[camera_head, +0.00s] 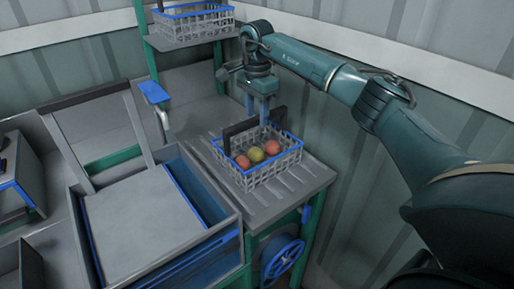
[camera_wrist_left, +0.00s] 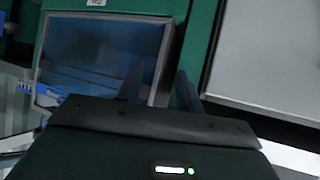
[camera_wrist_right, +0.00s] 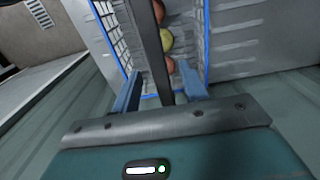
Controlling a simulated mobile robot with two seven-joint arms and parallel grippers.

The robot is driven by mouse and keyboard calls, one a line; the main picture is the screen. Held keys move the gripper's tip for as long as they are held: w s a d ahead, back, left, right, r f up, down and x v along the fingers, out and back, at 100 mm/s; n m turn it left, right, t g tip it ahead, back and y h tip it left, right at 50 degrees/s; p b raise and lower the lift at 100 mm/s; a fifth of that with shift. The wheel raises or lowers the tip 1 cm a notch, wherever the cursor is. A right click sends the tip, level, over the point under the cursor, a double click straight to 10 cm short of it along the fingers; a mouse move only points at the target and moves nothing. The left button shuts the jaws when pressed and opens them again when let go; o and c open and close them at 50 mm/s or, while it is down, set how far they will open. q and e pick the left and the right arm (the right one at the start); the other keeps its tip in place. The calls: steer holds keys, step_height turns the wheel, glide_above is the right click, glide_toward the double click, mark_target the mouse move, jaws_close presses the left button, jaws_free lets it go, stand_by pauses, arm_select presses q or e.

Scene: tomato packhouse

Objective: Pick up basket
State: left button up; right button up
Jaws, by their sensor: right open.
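The basket (camera_head: 262,172) is a grey-white mesh crate with a blue rim and a dark upright handle (camera_head: 240,127). It stands on the slotted grey table and holds a few red and yellow-green tomatoes (camera_head: 257,155). My right gripper (camera_head: 258,112) is above the basket, pointing down at the handle. In the right wrist view, the open blue fingers (camera_wrist_right: 160,88) lie either side of the dark handle (camera_wrist_right: 150,45); I cannot tell whether they touch it. My left gripper (camera_wrist_left: 160,80) shows only in its wrist view, with its dark fingers apart and nothing between them.
Another basket (camera_head: 195,25) with a blue rim stands on a higher shelf at the back. A large blue-grey bin with a grey panel (camera_head: 140,215) stands left of the table. A blue handwheel (camera_head: 283,262) is below the table. The corrugated wall (camera_head: 345,150) is close on the right.

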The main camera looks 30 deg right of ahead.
steer(key=shift+f, duration=1.25)
steer(key=shift+c, duration=0.5)
jaws_close()
